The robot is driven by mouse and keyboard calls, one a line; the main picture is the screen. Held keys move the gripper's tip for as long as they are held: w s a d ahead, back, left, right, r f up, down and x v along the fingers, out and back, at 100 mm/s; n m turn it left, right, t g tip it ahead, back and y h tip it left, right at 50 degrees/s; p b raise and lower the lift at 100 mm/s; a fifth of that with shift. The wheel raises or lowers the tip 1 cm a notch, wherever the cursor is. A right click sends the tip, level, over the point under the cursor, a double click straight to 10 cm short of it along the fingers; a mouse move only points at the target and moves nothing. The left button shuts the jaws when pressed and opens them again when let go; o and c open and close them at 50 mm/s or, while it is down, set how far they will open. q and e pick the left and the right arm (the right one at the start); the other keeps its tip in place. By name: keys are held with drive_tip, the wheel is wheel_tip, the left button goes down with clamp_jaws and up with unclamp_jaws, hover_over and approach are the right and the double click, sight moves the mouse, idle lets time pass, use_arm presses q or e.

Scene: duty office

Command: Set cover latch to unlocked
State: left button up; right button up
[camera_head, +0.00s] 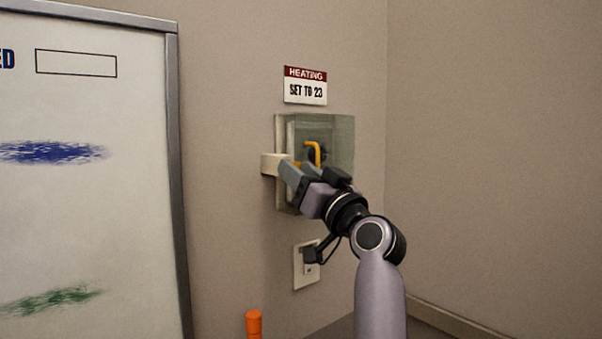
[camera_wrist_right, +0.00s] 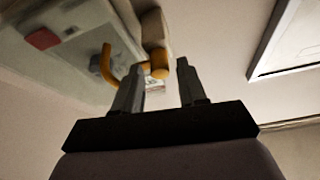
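A see-through cover box (camera_head: 340,135) is mounted on the wall under a heating sign. A hooked orange handle (camera_head: 316,150) shows through it, also in the right wrist view (camera_wrist_right: 106,62). A beige block (camera_head: 270,164) sticks out at the cover's left side. In the right wrist view an orange round-ended peg (camera_wrist_right: 160,73) sits at this block (camera_wrist_right: 153,30); I cannot tell which part is the latch. My right gripper (camera_head: 287,169) is in front of the cover's left side. In the wrist view its fingers (camera_wrist_right: 160,66) are apart, the peg showing between their tips; contact is unclear. My left gripper is not in view.
A sign (camera_head: 305,86) reading "HEATING SET TO 23" hangs above the cover. A wall plate (camera_head: 301,270) with a dark plug is below it. A framed whiteboard (camera_head: 85,190) fills the left. An orange object (camera_head: 253,323) stands at the bottom. The right wall is bare.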

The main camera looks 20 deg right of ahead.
clamp_jaws()
drive_tip(key=shift+f, duration=0.1)
drive_tip(key=shift+w+d+r+n+g+y+b, duration=0.15)
drive_tip(key=shift+n+g+y, duration=1)
drive_tip(key=shift+n, duration=2.7)
drive_tip(key=shift+s+d+r+n+g+y+b, duration=0.25)
drive_tip(key=shift+n+g+y, duration=0.95)
drive_tip(key=shift+n, duration=2.7)
drive_tip(key=shift+w+d+r+n+g+y+b, duration=0.2)
drive_tip(key=shift+n+g+y, duration=0.95)
drive_tip(key=shift+n, duration=2.7)
drive_tip(key=shift+a+f+g+h, duration=0.15)
drive_tip(key=shift+f+g+h, duration=0.05)
drive_tip(key=shift+g+h, duration=0.2)
